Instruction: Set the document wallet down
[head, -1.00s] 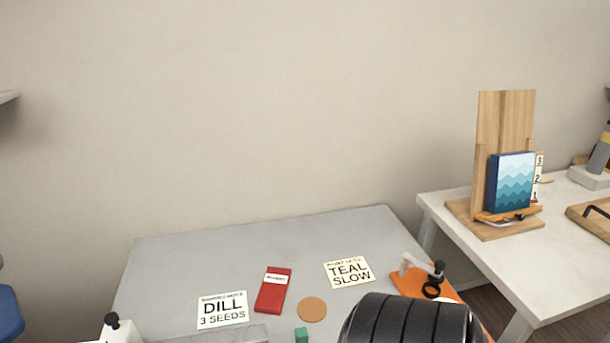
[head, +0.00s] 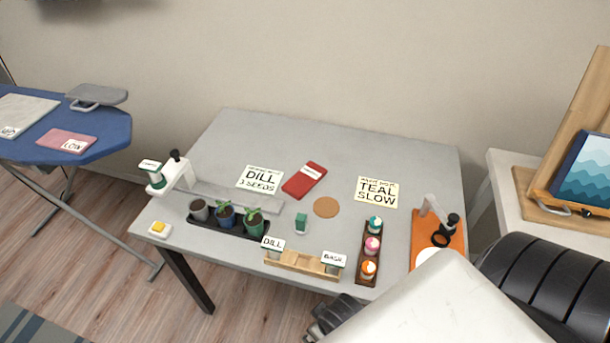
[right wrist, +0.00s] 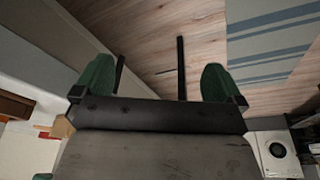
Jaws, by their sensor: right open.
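The red document wallet (head: 304,180) with a white label lies flat on the grey table (head: 330,143). It lies between the "DILL 3 SEEDS" card (head: 260,178) and a round tan disc (head: 326,207), with nothing gripping it. My right gripper shows in the right wrist view (right wrist: 156,80), its two green-tipped fingers wide apart and nothing between them but a view of the floor. In the head view, my right arm covers the bottom right and its fingertips do not show. My left gripper is in neither view.
Near the front are a tray of potted seedlings (head: 228,224), a wooden rack with labels (head: 300,263) and a dark tray of bottles (head: 369,250). An orange board (head: 436,238) with a clamp is at the right. The table's back is clear. A blue ironing board (head: 95,140) stands left.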

